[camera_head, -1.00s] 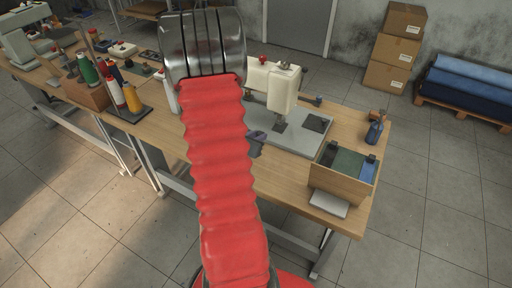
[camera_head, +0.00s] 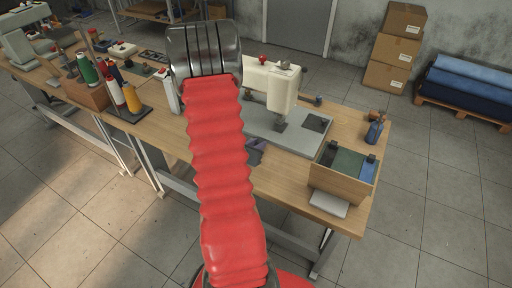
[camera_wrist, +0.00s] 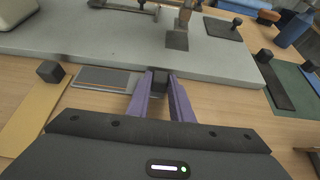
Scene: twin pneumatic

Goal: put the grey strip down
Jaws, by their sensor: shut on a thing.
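In the wrist view my gripper (camera_wrist: 160,82) has its two purple fingers shut on a dark block (camera_wrist: 159,79), close over the wooden table at the front edge of the grey machine plate. A flat grey piece with a darker rectangle on it (camera_wrist: 104,77) lies just left of the fingers. I take the dark block for the grey strip's grip, but the fingers hide how the two join. I cannot tell whether the strip touches the table. In the head view my gripper (camera_head: 257,147) is mostly hidden behind my red arm.
A tan strip with a black block (camera_wrist: 50,71) lies on the left. A black strip (camera_wrist: 274,86) and a green cloth (camera_wrist: 298,92) lie on the right. The sewing machine (camera_head: 269,82) stands behind. A wooden box (camera_head: 338,187) is at the table's right end.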

